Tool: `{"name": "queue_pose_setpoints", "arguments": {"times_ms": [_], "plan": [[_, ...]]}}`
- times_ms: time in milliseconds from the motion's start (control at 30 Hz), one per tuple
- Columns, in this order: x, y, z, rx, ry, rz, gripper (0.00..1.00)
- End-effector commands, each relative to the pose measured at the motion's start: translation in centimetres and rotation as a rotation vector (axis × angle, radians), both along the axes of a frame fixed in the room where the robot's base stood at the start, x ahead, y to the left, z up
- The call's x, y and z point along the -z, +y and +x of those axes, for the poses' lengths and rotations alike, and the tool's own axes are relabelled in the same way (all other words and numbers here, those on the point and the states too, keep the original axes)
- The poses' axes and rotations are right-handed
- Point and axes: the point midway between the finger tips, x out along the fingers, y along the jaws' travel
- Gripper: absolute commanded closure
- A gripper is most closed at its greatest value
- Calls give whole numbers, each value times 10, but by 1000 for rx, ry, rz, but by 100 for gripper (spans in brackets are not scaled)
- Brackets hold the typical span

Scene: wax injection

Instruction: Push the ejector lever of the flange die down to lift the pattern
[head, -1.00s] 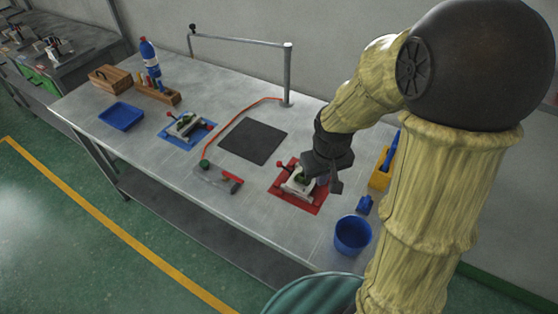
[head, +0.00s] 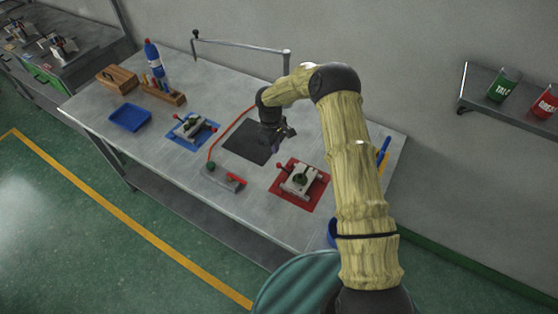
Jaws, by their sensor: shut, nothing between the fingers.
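Two small dies are in the head view; no label shows which is the flange die. One pale metal die (head: 309,181) sits on a red mat (head: 285,193), with a round green pattern (head: 299,180) in its middle and a red-knobbed lever (head: 281,167) at its left. The other die (head: 190,127) sits on a blue mat (head: 177,138), also with green in it and a red knob at its left. My gripper (head: 284,137) is shut and empty over the dark pad, apart from both dies. Fine lever angles are too small to read.
A dark square pad (head: 240,140) lies mid-table. A grey tool with a red handle (head: 224,177) and hose lies in front. A blue tray (head: 130,117), wooden box (head: 117,77) and blue bottle (head: 152,55) stand left. A metal rail post (head: 287,63) rises behind my gripper.

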Motion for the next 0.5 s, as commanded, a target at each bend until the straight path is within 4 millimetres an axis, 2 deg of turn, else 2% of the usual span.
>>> {"name": "queue_pose_setpoints", "arguments": {"times_ms": [500], "plan": [[8,0,2,-5,4,-1,100]]}}
